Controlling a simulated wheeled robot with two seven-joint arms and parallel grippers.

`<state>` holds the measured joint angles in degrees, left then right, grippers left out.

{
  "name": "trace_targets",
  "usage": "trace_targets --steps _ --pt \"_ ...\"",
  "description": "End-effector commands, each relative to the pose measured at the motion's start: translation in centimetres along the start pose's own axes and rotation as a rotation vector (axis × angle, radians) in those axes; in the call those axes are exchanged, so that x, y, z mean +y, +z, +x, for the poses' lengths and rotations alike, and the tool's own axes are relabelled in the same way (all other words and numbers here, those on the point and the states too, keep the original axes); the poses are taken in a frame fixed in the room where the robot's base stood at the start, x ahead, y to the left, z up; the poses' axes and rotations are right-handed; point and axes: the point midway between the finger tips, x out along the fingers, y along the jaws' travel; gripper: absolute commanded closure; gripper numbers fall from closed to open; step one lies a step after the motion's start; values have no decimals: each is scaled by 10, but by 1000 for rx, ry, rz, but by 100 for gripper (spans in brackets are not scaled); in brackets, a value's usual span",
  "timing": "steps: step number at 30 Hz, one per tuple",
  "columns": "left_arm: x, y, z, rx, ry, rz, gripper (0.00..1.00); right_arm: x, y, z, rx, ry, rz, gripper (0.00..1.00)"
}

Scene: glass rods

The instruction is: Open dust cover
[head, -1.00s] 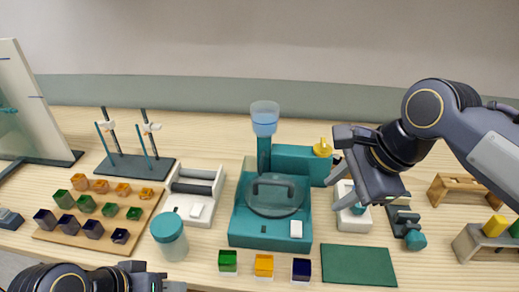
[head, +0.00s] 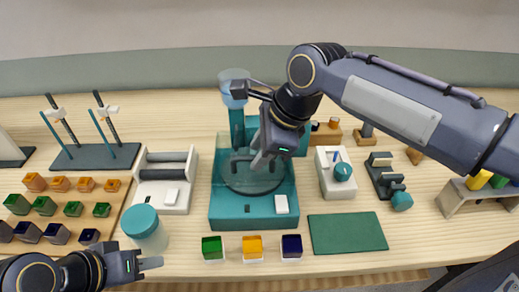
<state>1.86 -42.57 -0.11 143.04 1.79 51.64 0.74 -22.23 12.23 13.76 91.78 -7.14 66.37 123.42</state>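The teal machine (head: 224,218) stands in the middle of the table with a round see-through dust cover (head: 268,181) on its top, lying flat. The cover's dark handle (head: 238,158) is partly behind my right gripper. I cannot tell whether the low finger touches the handle. My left gripper (head: 152,268) is at the lower left, below the teal-lidded jar, with its fingers only partly visible.
The teal-lidded jar (head: 146,228) stands left of the machine, near my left gripper. The blue funnel (head: 233,84) rises behind the cover. Green, yellow and dark cubes (head: 252,247) line the front. A dark green mat (head: 347,233) lies empty at the right.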

Motion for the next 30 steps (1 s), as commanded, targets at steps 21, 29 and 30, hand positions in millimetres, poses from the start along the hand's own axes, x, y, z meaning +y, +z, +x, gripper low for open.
trace_targets --steps 21,29,30 --pt "0 0 0 0 0 0 64 0 0 0 0 0 1 100" --pt "6 -6 -12 0 0 0 64 -4 3 -7 0 26 12 100" --pt "8 -9 -17 0 0 0 64 -5 4 -10 1 36 17 100"
